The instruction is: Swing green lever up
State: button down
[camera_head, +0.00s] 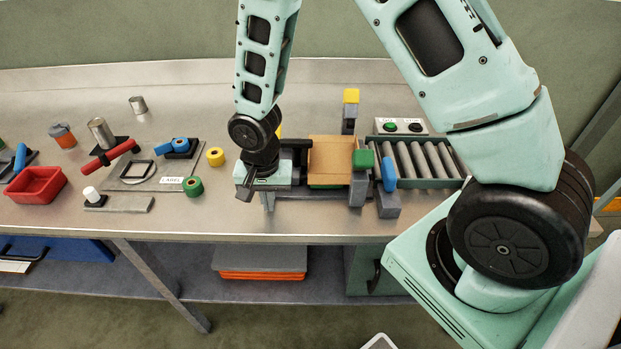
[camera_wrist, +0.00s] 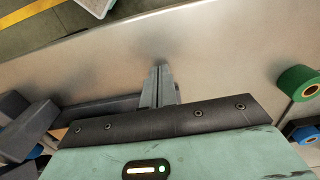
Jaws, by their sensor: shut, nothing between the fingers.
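The green lever's likely green end (camera_head: 363,158) is a block on a grey upright post (camera_head: 358,188), at the right of the cardboard box in the head view. My gripper (camera_head: 268,205) is left of the box and well left of that post, near the table's front. In the wrist view my gripper (camera_wrist: 159,72) is shut with its fingers together and nothing between them, over bare table. Grey bars (camera_wrist: 28,122) show at the left of the wrist view. I cannot see the green end there.
A cardboard box (camera_head: 332,158) stands between my gripper and the green end. A blue handle (camera_head: 388,174) and a roller track (camera_head: 425,160) lie to the right. A yellow-topped post (camera_head: 351,97) stands behind. A green tape roll (camera_head: 193,186) lies left of my gripper.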

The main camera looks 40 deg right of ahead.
jog(key=shift+w, duration=0.1)
jog(key=shift+w+d+r+p, duration=0.3)
jog(key=shift+w+d+p, duration=0.15)
jog(key=shift+w+d, duration=0.25)
jog(key=shift+w, duration=0.15)
jog(key=shift+r, duration=0.1)
jog(key=shift+w+d+r+p, duration=0.3)
jog(key=shift+w+r+p, duration=0.05)
jog(key=shift+r+p, duration=0.3)
jog(key=shift+w+d, duration=0.15)
jog(key=shift+w, duration=0.15)
jog(key=shift+s, duration=0.15)
jog(key=shift+r, duration=0.15)
